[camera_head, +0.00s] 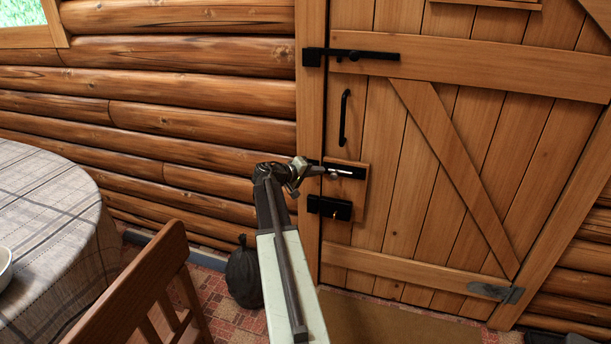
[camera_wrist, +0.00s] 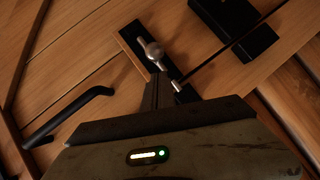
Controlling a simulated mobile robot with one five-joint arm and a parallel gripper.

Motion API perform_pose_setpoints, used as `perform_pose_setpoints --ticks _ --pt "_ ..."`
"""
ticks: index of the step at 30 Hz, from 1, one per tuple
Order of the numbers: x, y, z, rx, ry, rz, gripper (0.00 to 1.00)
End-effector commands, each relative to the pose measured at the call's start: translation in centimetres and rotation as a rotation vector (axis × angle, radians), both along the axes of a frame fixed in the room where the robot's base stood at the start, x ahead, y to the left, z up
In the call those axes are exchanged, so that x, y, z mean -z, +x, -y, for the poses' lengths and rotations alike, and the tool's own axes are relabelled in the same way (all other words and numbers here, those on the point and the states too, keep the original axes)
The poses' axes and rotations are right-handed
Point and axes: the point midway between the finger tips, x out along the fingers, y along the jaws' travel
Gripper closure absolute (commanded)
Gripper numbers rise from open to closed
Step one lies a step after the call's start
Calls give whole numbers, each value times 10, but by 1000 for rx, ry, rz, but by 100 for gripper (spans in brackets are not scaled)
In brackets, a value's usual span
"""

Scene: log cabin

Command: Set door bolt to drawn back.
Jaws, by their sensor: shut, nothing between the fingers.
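The door bolt is a silver rod with a round knob on a black plate on the wooden door. In the head view the bolt (camera_head: 349,171) sits between the pull handle and the black lock box, partly hidden by my gripper. In the wrist view the bolt's knob (camera_wrist: 151,48) stands out from the plate, and a short piece of silver rod shows near the door's edge gap. My gripper (camera_head: 328,171) is shut and empty. Its fingertips (camera_wrist: 159,80) are beside the knob, on the door-frame side; I cannot tell whether they touch it.
A black pull handle (camera_head: 344,117) is above the bolt and a black lock box (camera_head: 330,208) below it. A black latch (camera_head: 350,55) crosses the upper door edge. A chair (camera_head: 140,290) and a cloth-covered table (camera_head: 45,230) stand at left. A dark bag (camera_head: 243,275) sits by the wall.

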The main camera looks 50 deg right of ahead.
Motion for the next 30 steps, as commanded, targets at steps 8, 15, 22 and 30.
perform_pose_setpoints --ticks 8,15,22,30 --pt "10 -18 8 -1 0 0 100" --pt "10 -17 8 -2 -1 0 100" --pt "10 -33 12 -1 0 -1 100" --pt "10 -67 23 -1 0 0 100"
